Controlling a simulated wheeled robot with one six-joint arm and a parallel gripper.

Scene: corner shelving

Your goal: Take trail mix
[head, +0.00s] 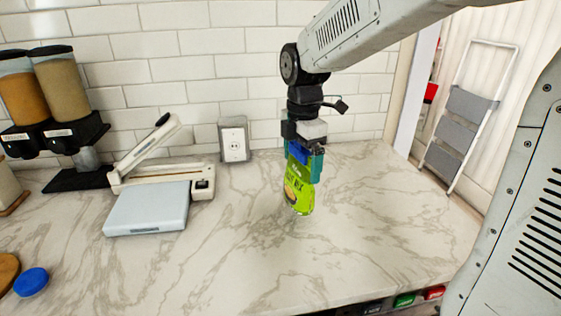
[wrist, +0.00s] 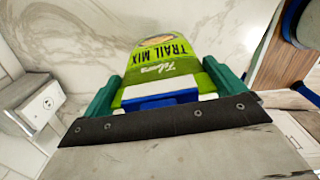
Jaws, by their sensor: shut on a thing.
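The trail mix (head: 299,194) is a bright green bag with a blue band at its top, and it hangs in my gripper (head: 304,160). In the head view it is roughly upright at the middle of the counter, and I cannot tell for sure whether its bottom touches the surface. In the wrist view the bag (wrist: 165,60) shows the words "TRAIL MIX" between the teal fingers of my gripper (wrist: 165,95), which are shut on its top end. The fingers hide part of the bag's upper sides.
The marble counter (head: 250,260) is clear around the bag. To the left stand a blue-grey scale (head: 147,208), a cream device with a raised arm (head: 160,177), and dispensers (head: 62,85). A wall outlet (head: 234,143) is behind. A blue lid (head: 31,282) lies front left. A step ladder (head: 466,118) leans at right.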

